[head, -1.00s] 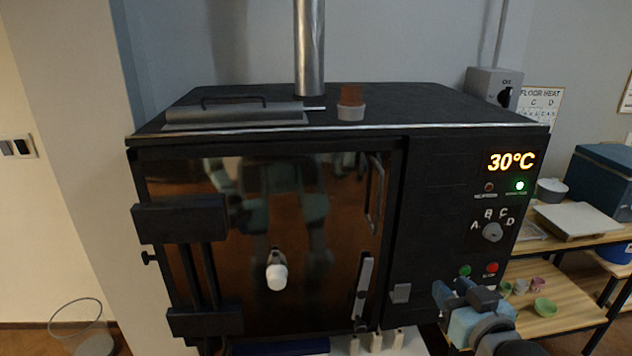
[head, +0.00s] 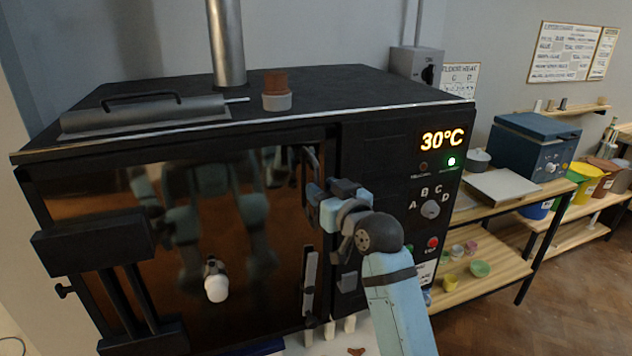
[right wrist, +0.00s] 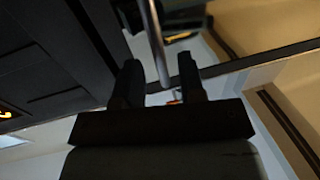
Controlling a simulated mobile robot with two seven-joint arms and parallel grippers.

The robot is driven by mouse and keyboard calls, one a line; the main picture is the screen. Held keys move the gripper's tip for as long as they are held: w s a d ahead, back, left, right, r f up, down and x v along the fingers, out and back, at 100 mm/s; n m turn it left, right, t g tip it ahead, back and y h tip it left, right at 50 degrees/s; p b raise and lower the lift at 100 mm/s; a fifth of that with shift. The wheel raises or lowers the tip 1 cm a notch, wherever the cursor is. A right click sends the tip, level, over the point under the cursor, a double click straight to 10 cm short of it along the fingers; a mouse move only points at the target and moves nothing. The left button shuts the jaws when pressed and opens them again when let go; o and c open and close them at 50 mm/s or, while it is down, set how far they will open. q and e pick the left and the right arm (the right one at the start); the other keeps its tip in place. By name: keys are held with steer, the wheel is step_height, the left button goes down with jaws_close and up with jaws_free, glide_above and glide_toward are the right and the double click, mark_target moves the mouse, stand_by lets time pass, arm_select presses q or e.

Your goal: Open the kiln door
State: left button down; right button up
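The black kiln (head: 375,150) fills much of the head view. Its dark, reflective door (head: 262,262) looks shut, with hinge blocks on the left. A vertical bar handle (head: 308,160) sits near the door's right edge, and a latch lever (head: 310,278) is below it. My right gripper (head: 316,192) is at the handle, partly covering its lower part. In the right wrist view the handle bar (right wrist: 155,45) runs between the fingers of the right gripper (right wrist: 158,82). The fingers are apart, with gaps beside the bar. My left gripper is not in view.
A white plug (head: 215,285) sticks out of the door. A control panel with a dial (head: 430,209) is right of the handle. A brown-and-grey cup-like piece (head: 276,92) stands on the kiln top. Wooden shelves (head: 500,265) with bowls stand to the right.

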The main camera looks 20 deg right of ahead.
steer(key=shift+x, duration=1.45)
steer(key=shift+c, duration=0.5)
jaws_close()
